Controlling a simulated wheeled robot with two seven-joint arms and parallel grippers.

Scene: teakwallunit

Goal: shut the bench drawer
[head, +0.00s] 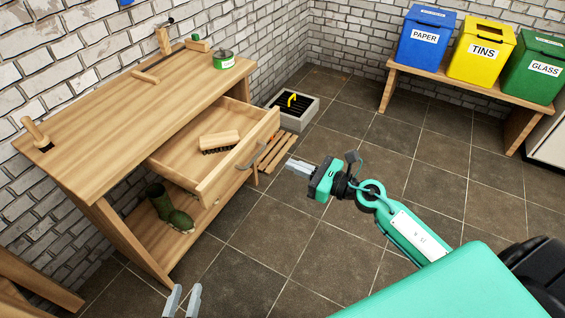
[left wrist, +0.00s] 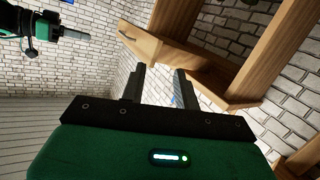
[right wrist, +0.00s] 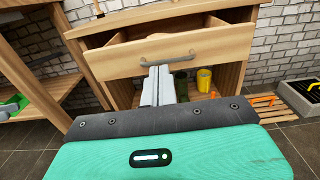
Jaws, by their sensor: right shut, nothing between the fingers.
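The wooden bench (head: 130,95) stands against the brick wall at left in the head view. Its drawer (head: 240,158) is pulled out, with a wooden brush (head: 220,141) inside. The drawer front (right wrist: 215,52) and its grey bar handle (right wrist: 167,61) face my right gripper in the right wrist view. My right gripper (head: 290,164) is shut and empty, just out from the drawer front, apart from it in the head view. My left gripper (head: 182,301) is open and empty, low at the bottom edge of the head view. The drawer front (left wrist: 140,40) also shows beyond it in the left wrist view.
A green boot (head: 170,208) stands on the bench's lower shelf. A green tin (head: 223,60) sits on the top. A slatted pallet (head: 277,152) and a grey crate (head: 308,108) lie beyond the drawer. Bins stand on a far bench (head: 470,83). The tiled floor between is clear.

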